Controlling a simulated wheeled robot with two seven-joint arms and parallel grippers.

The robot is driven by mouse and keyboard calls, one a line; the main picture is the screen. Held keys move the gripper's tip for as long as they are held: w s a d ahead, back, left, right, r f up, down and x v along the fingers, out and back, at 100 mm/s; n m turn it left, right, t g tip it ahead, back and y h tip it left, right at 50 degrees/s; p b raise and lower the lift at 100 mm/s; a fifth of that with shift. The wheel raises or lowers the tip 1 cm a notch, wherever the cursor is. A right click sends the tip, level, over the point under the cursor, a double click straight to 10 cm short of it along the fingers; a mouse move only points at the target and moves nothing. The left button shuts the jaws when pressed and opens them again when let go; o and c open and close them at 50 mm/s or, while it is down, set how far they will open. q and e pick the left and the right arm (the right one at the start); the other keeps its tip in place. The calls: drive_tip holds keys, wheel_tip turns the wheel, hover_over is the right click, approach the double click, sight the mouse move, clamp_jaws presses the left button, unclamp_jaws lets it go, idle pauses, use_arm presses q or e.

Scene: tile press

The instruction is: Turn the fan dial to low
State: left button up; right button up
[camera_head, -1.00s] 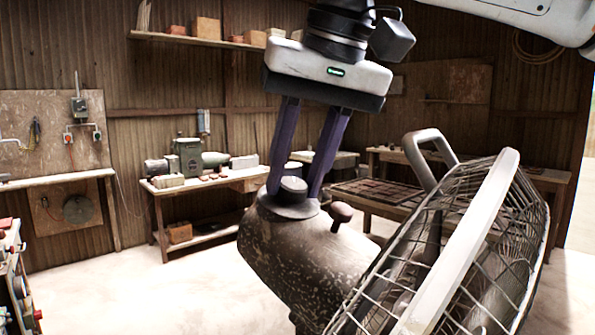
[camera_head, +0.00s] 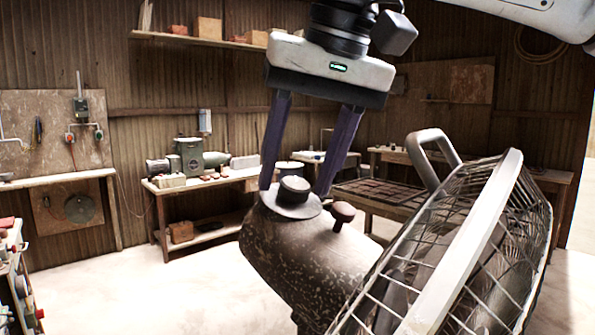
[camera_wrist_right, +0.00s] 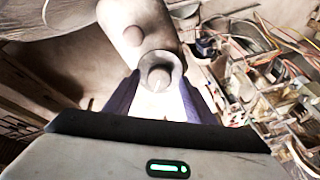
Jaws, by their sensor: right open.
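The fan (camera_head: 310,240) stands close in front of me, with a dark worn motor housing and a wire cage (camera_head: 460,250) at the right. The round dark fan dial (camera_head: 294,187) sits on a collar on top of the housing. My right gripper (camera_head: 295,190) points down from above, its two purple fingers open on either side of the dial. I cannot tell whether they touch it. In the right wrist view the dial (camera_wrist_right: 159,78) lies between the fingertips. My left gripper is not in view.
A smaller knob (camera_head: 343,212) sticks up beside the dial, and the fan's carrying handle (camera_head: 432,158) rises to the right. A workbench (camera_head: 205,185) with machines stands behind at left. The pale floor (camera_head: 150,295) at lower left is clear.

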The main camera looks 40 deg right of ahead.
drive_tip(key=v, duration=1)
drive_tip(key=shift+f, duration=0.1)
